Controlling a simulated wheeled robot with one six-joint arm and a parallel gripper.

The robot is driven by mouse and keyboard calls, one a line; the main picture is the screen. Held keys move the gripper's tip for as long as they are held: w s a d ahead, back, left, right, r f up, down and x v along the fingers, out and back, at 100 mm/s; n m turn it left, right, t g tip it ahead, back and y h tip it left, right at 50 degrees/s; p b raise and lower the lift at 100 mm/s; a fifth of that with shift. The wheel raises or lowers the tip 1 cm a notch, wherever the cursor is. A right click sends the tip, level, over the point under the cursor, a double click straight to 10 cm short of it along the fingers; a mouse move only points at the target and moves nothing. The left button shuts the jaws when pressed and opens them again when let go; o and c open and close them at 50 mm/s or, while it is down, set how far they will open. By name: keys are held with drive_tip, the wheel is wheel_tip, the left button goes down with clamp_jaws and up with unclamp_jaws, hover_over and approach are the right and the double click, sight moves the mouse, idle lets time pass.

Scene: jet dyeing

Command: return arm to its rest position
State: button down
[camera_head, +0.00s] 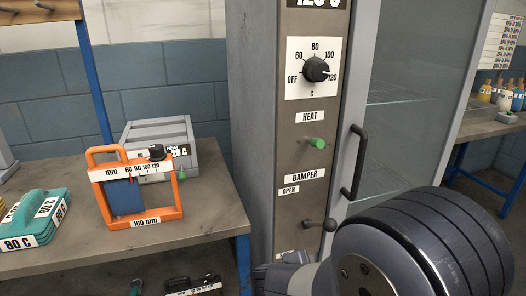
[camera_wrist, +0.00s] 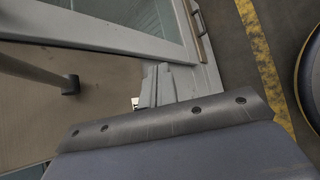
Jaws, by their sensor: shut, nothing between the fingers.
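My gripper (camera_wrist: 157,84) shows in the wrist view as two grey fingers side by side, shut with nothing between them. It is near the front of a tall grey cabinet; whether it touches the cabinet cannot be told. In the head view my arm fills the lower right and hides the cabinet's lower front.
The cabinet's glass door (camera_head: 415,100) looks closed, with a black handle (camera_head: 355,162) close to my arm. A workbench (camera_head: 200,205) at left holds an orange frame (camera_head: 177,212), a grey box (camera_head: 205,150) and teal blocks (camera_head: 40,215). Floor with a yellow line (camera_wrist: 262,60) shows in the wrist view.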

drive_tip(key=f+b, duration=0.1)
drive_tip(key=b, duration=0.1)
drive_tip(key=w+t+b, duration=0.1)
drive_tip(key=b, duration=0.1)
drive_tip(key=f+m+b, duration=0.1)
drive_tip(key=b, duration=0.2)
drive_tip(key=shift+w+a+f+t, duration=0.25)
drive_tip(key=shift+f+t, duration=0.1)
drive_tip(key=shift+t, duration=0.05)
idle(0.3)
